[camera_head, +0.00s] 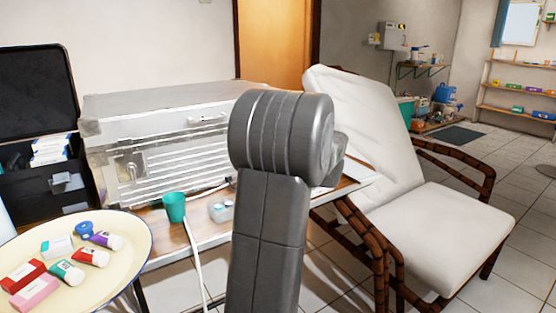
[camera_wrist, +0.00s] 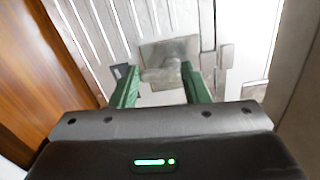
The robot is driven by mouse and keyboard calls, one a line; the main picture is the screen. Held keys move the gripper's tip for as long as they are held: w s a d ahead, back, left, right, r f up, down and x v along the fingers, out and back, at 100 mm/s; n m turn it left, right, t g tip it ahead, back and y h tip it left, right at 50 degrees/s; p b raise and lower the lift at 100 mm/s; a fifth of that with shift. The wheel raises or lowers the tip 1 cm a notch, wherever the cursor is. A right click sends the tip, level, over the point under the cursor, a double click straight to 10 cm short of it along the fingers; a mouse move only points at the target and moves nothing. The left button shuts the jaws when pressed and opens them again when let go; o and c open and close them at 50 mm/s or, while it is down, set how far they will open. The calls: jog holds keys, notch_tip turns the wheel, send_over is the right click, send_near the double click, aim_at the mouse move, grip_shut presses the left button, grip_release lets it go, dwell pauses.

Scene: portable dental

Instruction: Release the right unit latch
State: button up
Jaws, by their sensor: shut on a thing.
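The silver metal dental unit (camera_head: 165,103) stands on a table in the head view, with a ribbed front and a latch (camera_head: 132,170) at its left. My arm covers the right part of the front, so the right latch and my gripper are hidden there. In the wrist view my gripper (camera_wrist: 158,70) has its two green fingers on either side of the right unit latch (camera_wrist: 164,58), a pale metal piece on the ribbed front (camera_wrist: 110,28). The gripper is shut on this latch. The finger contact is partly hard to make out.
A green cup (camera_head: 174,207) and a small clear container (camera_head: 220,211) stand on the table before the unit. A round tray (camera_head: 120,226) with tubes and boxes is at front left. An open black case (camera_head: 38,88) is behind it. A white reclining chair (camera_head: 425,225) stands right.

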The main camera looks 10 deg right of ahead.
jog(key=shift+f+n+b, duration=0.25)
jog(key=shift+n+b, duration=0.35)
jog(key=shift+b, duration=0.15)
jog(key=shift+d+r, duration=0.1)
jog(key=shift+r, duration=0.05)
jog(key=o, duration=1)
jog(key=p+v, duration=0.2)
jog(key=v, duration=1.1)
jog(key=shift+s+d, duration=0.1)
jog(key=shift+s, duration=0.25)
